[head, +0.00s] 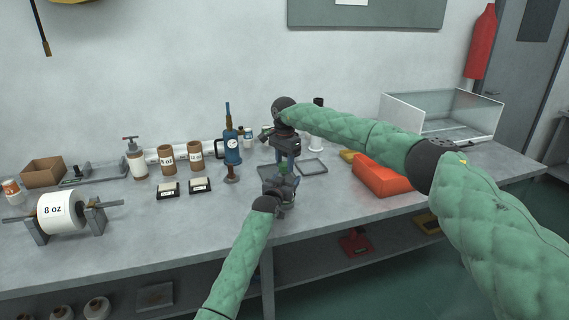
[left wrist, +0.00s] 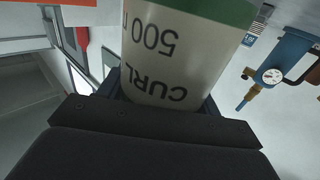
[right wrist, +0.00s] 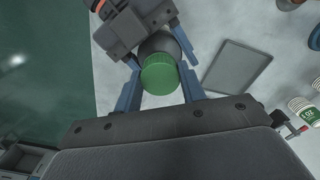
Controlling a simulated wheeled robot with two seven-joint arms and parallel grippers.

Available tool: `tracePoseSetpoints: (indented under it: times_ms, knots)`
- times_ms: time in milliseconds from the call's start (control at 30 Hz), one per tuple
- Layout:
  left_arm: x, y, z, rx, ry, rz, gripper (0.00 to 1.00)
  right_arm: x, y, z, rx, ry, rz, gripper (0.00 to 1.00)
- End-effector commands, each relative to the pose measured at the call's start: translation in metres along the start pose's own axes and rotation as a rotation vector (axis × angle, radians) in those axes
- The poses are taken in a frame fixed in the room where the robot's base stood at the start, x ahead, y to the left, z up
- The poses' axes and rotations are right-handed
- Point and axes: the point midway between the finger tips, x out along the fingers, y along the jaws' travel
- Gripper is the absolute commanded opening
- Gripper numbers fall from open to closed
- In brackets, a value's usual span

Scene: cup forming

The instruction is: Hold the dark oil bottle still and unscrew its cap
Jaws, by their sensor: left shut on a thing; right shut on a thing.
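The dark bottle (right wrist: 160,43) stands below its green cap (right wrist: 160,78), seen from above in the right wrist view. In the left wrist view the bottle (left wrist: 175,50) shows a pale label with upside-down "CURL 500" print and a green band. My left gripper (head: 280,184) is shut on the bottle's body near the bench's front edge. My right gripper (head: 284,158) is directly above it, its blue fingers on both sides of the cap, shut on it.
An orange bin (head: 378,178) stands close on the right, and a grey tray (head: 312,167) lies just behind. A blue pump device (head: 232,148), brown cups (head: 167,158) and labelled blocks (head: 200,186) stand to the left.

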Motion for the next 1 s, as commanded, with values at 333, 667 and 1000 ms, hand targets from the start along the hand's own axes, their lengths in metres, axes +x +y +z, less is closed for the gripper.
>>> tracePoseSetpoints:
  times_ms: [333,667,1000]
  knots:
    - [-0.0008,0.0021,0.001,0.001,0.0,0.002,0.0,-0.002,0.0009,-0.0044,-0.493,0.007,-0.003,0.13]
    - [-0.0008,0.0022,0.0012,0.001,0.0,0.002,0.0,-0.002,0.0009,-0.004,-0.72,0.007,-0.002,0.13]
    - [-0.0007,0.0021,0.0014,0.001,-0.001,0.002,0.0,-0.0017,0.0008,-0.0033,-0.721,0.005,-0.002,0.56]
